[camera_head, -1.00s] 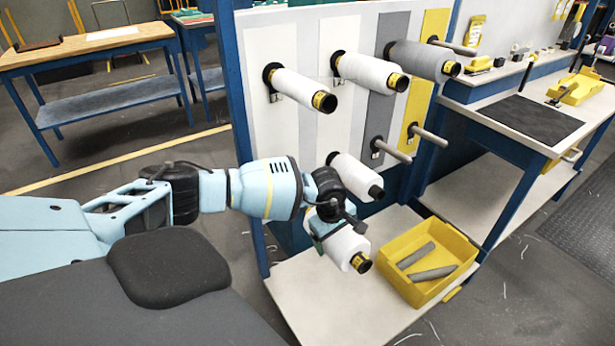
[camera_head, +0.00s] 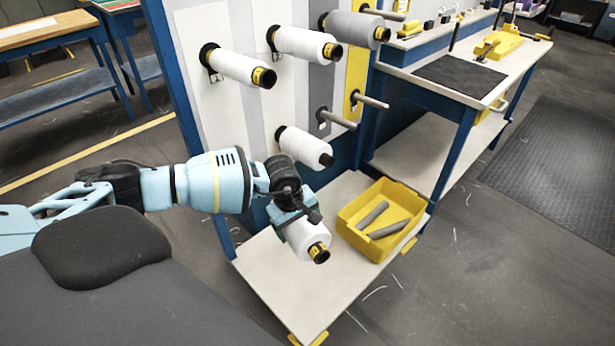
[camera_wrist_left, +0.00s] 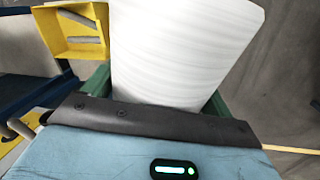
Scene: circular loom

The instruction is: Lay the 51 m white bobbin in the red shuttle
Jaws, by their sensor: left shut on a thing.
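My left gripper (camera_head: 290,212) is shut on a white bobbin (camera_head: 305,236) with a dark and yellow end. It holds the bobbin tilted, in front of the peg board and above the pale lower shelf. The white bobbin fills the middle of the left wrist view (camera_wrist_left: 180,50), between green fingers. The label with its length cannot be read. Several other bobbins sit on pegs: white ones at upper left (camera_head: 240,68), upper middle (camera_head: 306,45) and lower middle (camera_head: 305,147), and a grey one (camera_head: 356,28). I cannot make out a red shuttle. My right gripper is not in view.
A yellow bin (camera_head: 347,213) with grey rods stands on the pale shelf (camera_head: 262,262) right of the held bobbin. A workbench (camera_head: 410,92) with a dark mat (camera_head: 460,76) and a yellow fixture (camera_head: 497,44) stands at the back right. The floor at right (camera_head: 500,250) is clear.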

